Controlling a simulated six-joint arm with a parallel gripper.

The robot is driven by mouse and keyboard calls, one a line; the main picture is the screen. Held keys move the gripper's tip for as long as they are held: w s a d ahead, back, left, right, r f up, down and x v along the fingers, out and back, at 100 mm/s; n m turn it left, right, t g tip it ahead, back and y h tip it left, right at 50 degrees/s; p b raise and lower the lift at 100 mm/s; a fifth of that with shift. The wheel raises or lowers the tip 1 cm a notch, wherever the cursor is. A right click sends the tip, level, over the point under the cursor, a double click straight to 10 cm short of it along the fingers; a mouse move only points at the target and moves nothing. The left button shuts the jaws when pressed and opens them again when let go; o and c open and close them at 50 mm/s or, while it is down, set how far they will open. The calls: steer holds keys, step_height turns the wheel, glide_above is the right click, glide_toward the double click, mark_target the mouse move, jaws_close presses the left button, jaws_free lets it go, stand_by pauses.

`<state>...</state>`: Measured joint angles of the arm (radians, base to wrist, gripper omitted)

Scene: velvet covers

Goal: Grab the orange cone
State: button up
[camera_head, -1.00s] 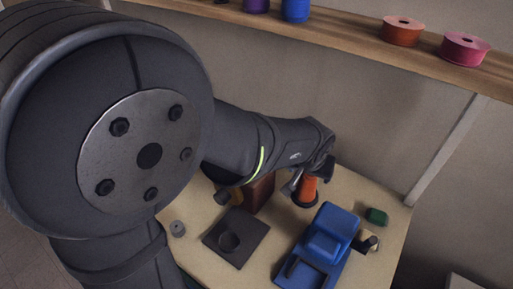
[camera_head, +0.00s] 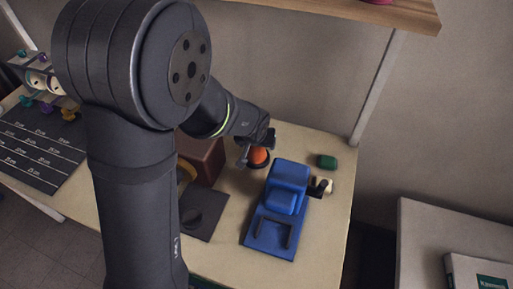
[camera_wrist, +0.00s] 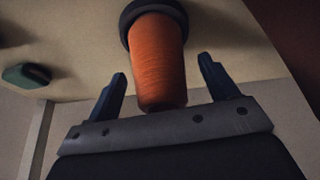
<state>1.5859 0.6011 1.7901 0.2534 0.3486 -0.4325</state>
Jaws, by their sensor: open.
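The orange cone (camera_wrist: 157,62) is a thread-wound cone standing on a dark round base (camera_wrist: 150,10). In the wrist view its near end reaches down between the two fingers of my gripper (camera_wrist: 163,85). The fingers are open, with a gap on each side of the cone. In the head view the cone (camera_head: 258,156) stands on the table behind the blue machine, partly hidden by my gripper (camera_head: 257,149), which is right at it.
A blue machine (camera_head: 278,209) stands close to the cone on the right. A green block (camera_head: 326,161) lies further right. A brown box (camera_head: 203,158) stands to the left, with a dark mat (camera_head: 205,224) in front. A wooden shelf (camera_head: 350,10) runs above.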

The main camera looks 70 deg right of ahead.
steer(key=shift+d+f, duration=0.2)
steer(key=shift+f, duration=0.35)
steer(key=c, duration=1.1)
steer(key=shift+r, duration=0.15)
